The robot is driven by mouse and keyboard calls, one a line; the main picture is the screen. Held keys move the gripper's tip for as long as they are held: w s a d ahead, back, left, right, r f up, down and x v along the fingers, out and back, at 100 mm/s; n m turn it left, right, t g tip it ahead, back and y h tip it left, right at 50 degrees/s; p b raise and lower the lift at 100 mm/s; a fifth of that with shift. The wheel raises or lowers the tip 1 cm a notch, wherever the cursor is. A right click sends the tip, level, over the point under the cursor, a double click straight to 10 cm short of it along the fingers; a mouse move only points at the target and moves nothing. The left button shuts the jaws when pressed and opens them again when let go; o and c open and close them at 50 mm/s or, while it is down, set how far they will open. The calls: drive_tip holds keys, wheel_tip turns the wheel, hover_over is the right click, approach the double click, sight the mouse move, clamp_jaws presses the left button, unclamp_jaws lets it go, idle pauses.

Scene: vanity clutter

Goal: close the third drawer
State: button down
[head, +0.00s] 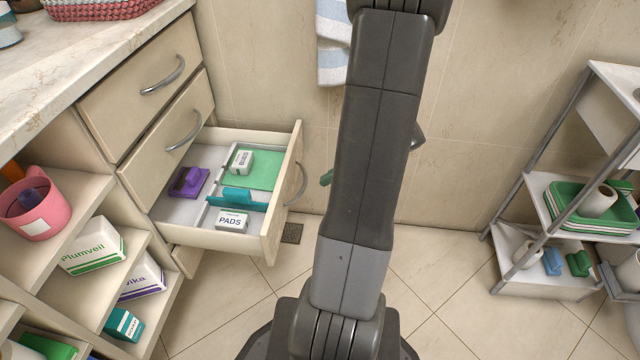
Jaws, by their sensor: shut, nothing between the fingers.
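The third drawer (275,226) from the top is pulled well out of the vanity cabinet, at the left of the head view. Its curved metal handle (299,185) is on the front panel, facing right. Inside are a purple item (188,181), a white box marked PADS (232,221), a small white box (242,161), a teal item (238,196) and a green mat (262,172). The two drawers above, the top one (120,105) and the second (150,166), look shut. My arm crosses the middle of the view; my gripper is not visible.
Open shelves at the left hold a pink mug (42,222) and boxes, including a Plumveil box (92,246). A metal rack (540,205) stands at the right with trays and rolls. A striped towel (332,42) hangs behind my arm. Tiled floor beside the drawer is mostly clear.

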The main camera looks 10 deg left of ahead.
sight(280, 196)
drive_tip(key=shift+a+r+b+x, duration=0.3)
drive_tip(key=shift+b+x, duration=0.45)
drive_tip(key=shift+x, duration=1.2)
drive_tip(key=shift+a+r+b+x, duration=0.35)
drive_tip(key=shift+b+x, duration=0.35)
drive_tip(key=shift+x, duration=1.25)
drive_tip(key=shift+a+r+b+x, duration=0.3)
drive_tip(key=shift+b+x, duration=0.45)
drive_tip(key=shift+x, duration=1.2)
